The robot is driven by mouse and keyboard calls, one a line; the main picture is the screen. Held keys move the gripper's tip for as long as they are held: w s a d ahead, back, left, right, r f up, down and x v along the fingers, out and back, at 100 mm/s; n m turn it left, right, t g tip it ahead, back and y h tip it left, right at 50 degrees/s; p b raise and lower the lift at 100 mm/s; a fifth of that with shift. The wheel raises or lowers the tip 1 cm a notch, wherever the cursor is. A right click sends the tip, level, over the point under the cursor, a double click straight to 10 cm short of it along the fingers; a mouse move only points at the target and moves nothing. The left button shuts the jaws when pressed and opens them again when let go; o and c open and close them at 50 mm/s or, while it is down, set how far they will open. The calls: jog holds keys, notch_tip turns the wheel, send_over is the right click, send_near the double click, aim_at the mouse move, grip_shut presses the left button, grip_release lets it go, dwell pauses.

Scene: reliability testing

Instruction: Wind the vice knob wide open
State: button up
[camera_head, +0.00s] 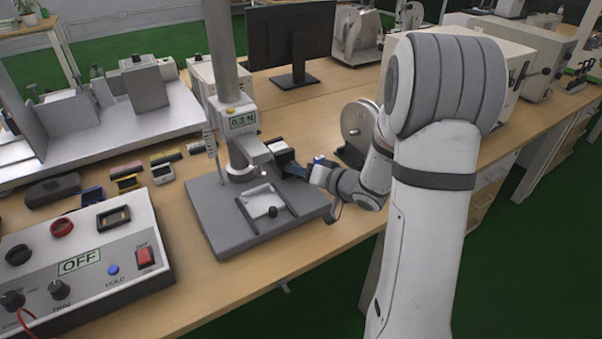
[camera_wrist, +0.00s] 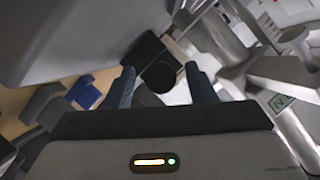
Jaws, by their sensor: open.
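A round dark knob (camera_wrist: 158,77) shows in the wrist view, with a dark block behind it. My gripper (camera_wrist: 159,71) is open, one blue-grey finger on each side of the knob, with visible gaps. I cannot tell how far the fingertips reach along it. In the head view my gripper (camera_head: 295,170) comes from the right to a small dark block (camera_head: 282,154), which looks like the vice, beside the test stand's column. The knob there is hidden by my gripper. A pale slide with a small dark knob (camera_head: 272,211) lies on the stand's grey base (camera_head: 222,228).
The stand's head, reading 0.3 N (camera_head: 243,121), is close above and left of my gripper. A grey reel (camera_head: 357,124) and a monitor (camera_head: 290,38) are behind. Bare bench (camera_head: 330,240) shows at the front.

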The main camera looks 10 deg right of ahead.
jog(key=shift+w+a+f, duration=0.15)
jog(key=shift+w+a, duration=0.15)
jog(key=shift+w, duration=0.15)
jog(key=c, duration=1)
jog(key=shift+o, duration=0.2)
